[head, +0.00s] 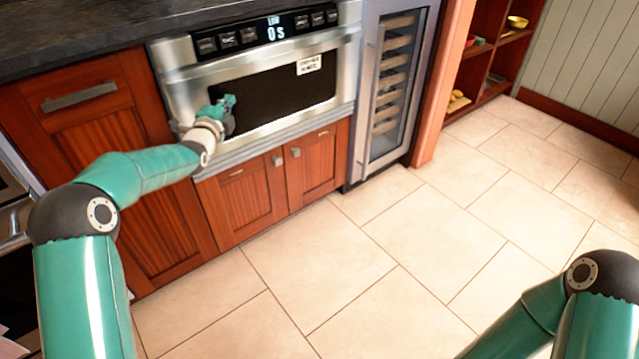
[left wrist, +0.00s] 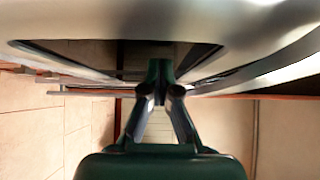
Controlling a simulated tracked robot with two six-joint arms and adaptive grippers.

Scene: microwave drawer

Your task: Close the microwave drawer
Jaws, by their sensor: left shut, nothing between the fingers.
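The microwave drawer (head: 265,100) is a steel front with a dark window, set under the counter below a display reading 0s. Its front looks flush or nearly flush with the cabinet; I cannot tell if a small gap remains. My left gripper (head: 227,103) is at the left part of the dark window, at or very near the front, and shut with nothing in it. In the left wrist view the shut fingers (left wrist: 160,70) point at the steel front (left wrist: 240,25) and its dark window. Whether they touch is unclear. My right gripper is out of view; only its arm shows.
Wooden cabinets (head: 245,200) with small handles sit below the drawer. A glass-door wine cooler (head: 392,90) stands to its right, then open red shelves (head: 485,60). The dark countertop (head: 100,25) is above. The tiled floor (head: 400,260) in front is clear.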

